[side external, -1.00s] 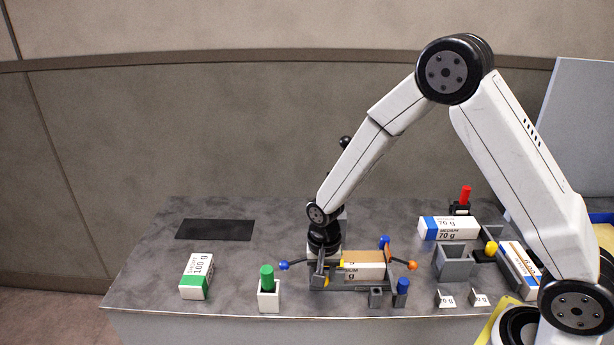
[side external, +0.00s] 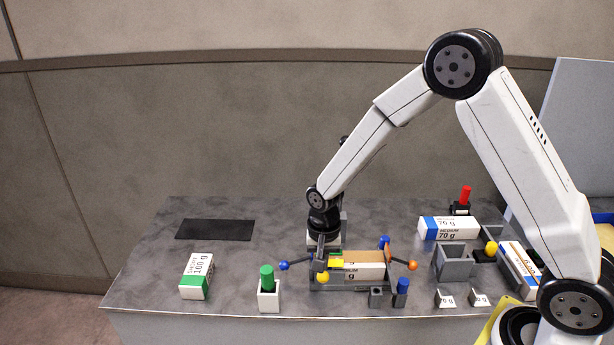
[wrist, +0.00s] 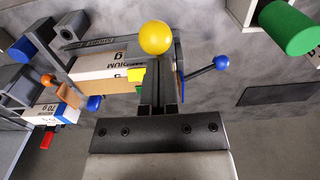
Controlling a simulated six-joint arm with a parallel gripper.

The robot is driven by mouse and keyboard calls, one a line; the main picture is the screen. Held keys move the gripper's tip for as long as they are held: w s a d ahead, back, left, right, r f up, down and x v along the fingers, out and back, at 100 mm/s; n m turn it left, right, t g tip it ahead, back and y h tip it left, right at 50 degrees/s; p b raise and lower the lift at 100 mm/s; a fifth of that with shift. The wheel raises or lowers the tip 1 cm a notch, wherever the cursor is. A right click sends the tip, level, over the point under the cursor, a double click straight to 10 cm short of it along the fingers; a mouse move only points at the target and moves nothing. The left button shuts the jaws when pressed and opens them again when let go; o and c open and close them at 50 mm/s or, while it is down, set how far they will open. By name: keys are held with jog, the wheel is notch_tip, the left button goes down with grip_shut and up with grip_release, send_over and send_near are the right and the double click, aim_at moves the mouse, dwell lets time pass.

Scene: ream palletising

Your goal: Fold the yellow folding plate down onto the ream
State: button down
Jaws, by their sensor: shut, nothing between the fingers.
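The ream (side external: 362,271) sits in a grey fixture (side external: 350,287) near the table's front edge. It also shows in the wrist view (wrist: 105,67). The yellow folding plate (side external: 336,263) is at the ream's left end, by its top; it also shows in the wrist view (wrist: 136,74). I cannot tell if it lies fully flat. A yellow ball knob (side external: 322,277) stands at that same end and shows large in the wrist view (wrist: 155,38). My gripper (wrist: 161,75) is shut and empty, pointing down beside the yellow plate and just behind the knob in the wrist view.
The fixture also has blue-knobbed levers (side external: 284,265) and an orange knob (side external: 412,266). A green peg in a white block (side external: 268,293) stands to the left. Blue peg (side external: 402,287) and grey holders are at right. The table between the green-banded ream (side external: 197,276) and black mat (side external: 215,230) is clear.

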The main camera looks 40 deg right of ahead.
jog(key=shift+w+d, duration=0.1)
jog(key=shift+d, duration=0.05)
jog(key=shift+w+d+r, duration=0.3)
jog(key=shift+w+d, duration=0.15)
jog(key=shift+d, duration=0.05)
grip_release()
dwell(0.4)
jog(key=shift+r, duration=0.1)
dwell(0.4)
notch_tip(320, 180, up, 7)
dwell(0.8)
jog(key=shift+s, duration=0.1)
